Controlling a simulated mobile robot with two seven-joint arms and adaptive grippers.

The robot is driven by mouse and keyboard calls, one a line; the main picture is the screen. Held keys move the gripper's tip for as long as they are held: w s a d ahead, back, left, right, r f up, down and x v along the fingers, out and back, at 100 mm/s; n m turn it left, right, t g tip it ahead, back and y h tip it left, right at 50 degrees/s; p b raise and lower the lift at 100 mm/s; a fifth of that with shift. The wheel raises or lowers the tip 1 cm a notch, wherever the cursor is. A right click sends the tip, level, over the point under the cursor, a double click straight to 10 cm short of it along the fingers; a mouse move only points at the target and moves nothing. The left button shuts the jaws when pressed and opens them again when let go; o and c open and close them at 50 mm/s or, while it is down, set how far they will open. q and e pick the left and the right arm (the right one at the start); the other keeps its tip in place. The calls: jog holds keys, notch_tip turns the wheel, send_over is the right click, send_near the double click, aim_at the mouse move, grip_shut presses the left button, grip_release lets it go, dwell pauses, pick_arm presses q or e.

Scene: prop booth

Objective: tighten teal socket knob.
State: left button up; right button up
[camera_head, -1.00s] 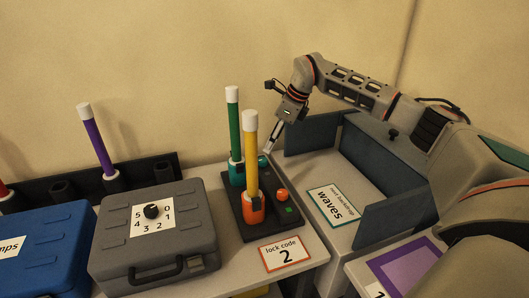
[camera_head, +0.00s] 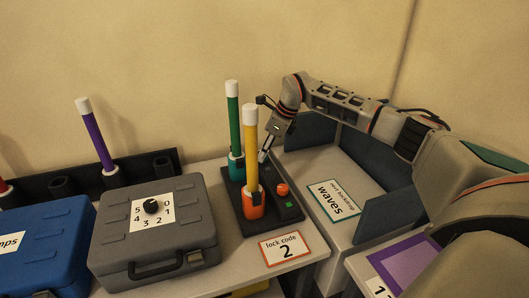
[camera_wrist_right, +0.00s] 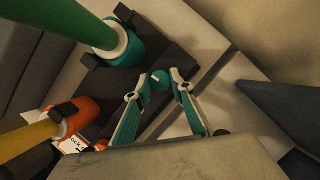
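The teal socket (camera_head: 236,171) stands on a dark base and holds an upright green stick (camera_head: 233,120) with a white cap. In the right wrist view, the teal socket (camera_wrist_right: 125,38) is at the upper left, and the small teal knob (camera_wrist_right: 159,80) is between my right fingertips. My right gripper (camera_wrist_right: 160,77) is open around the knob, with a small gap seeming to show at the sides. In the head view, my right gripper (camera_head: 264,154) points down at the knob's place behind the yellow stick and mostly hides the knob. My left gripper is not in view.
The orange socket (camera_head: 253,203) with a yellow stick (camera_head: 251,150) and an orange knob (camera_head: 282,189) stands just in front on the same base (camera_head: 263,225). A grey case (camera_head: 155,245) is left.

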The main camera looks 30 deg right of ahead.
jog(key=shift+c, duration=1.1)
jog(key=shift+r, duration=0.1)
jog(key=shift+m+p, duration=0.3)
jog(key=shift+p, duration=0.15)
jog(key=shift+o, duration=0.2)
jog(key=m+h+p, duration=0.1)
jog(key=m+p, duration=0.2)
jog(key=p, duration=0.1)
jog(key=shift+s+a+t, duration=0.1)
jog(key=shift+t, duration=0.2)
jog(key=shift+m+h+p, duration=0.4)
jog(key=shift+m+p, duration=0.05)
jog(key=shift+m, duration=0.25)
jog(key=shift+m+p, duration=0.3)
jog(key=shift+m, duration=0.3)
jog(key=shift+c, duration=0.2)
jog(key=shift+h, duration=0.3)
